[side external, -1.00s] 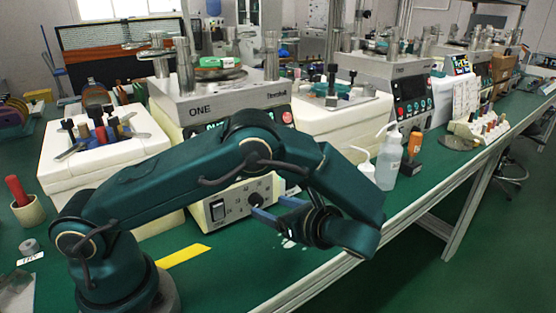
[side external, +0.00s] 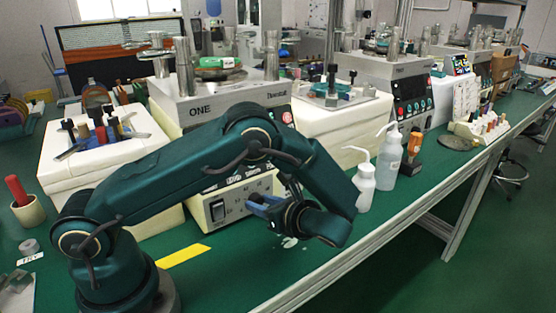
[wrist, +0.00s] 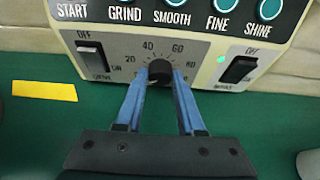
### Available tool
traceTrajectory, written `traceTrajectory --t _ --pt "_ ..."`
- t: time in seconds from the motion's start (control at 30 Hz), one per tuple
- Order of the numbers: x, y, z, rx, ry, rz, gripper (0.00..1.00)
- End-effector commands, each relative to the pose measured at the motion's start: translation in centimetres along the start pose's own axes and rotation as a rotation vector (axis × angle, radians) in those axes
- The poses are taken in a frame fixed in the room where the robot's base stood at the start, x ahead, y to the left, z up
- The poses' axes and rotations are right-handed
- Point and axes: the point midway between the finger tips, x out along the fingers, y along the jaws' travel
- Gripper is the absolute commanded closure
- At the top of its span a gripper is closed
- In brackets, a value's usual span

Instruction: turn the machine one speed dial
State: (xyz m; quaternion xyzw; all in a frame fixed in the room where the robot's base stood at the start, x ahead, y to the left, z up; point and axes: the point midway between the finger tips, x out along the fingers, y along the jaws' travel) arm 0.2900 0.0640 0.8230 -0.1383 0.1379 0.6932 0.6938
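The speed dial (wrist: 159,71) is a round black knob on the grey lower panel of machine ONE (side external: 200,111), with a scale of numbers such as 20, 40, 60 and 80 around it. In the wrist view my gripper (wrist: 159,80) has its two blue fingers on either side of the dial, tips level with it. The fingers look open; I cannot tell whether either touches the knob. In the side external view my gripper (side external: 258,204) is at the front panel and its fingers hide the dial.
A rocker switch (wrist: 92,60) sits left of the dial and another (wrist: 239,69) right, beside a green light. Labelled buttons such as GRIND (wrist: 125,5) run above. White bottles (side external: 388,155) stand right of my arm. Yellow tape (side external: 184,255) lies on the green bench.

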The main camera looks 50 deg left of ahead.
Motion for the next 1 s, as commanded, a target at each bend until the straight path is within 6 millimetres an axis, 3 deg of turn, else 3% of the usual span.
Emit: traceTrajectory --t 0.63,0.67,0.73,1.0 --pt "-0.04 0.12 -0.02 -0.13 0.0 -0.053 1.0" --pt "-0.04 0.12 -0.02 -0.13 0.0 -0.053 0.59" --pt "-0.04 0.12 -0.02 -0.13 0.0 -0.053 0.33" --pt "-0.03 0.11 -0.01 -0.129 0.0 -0.053 0.33"
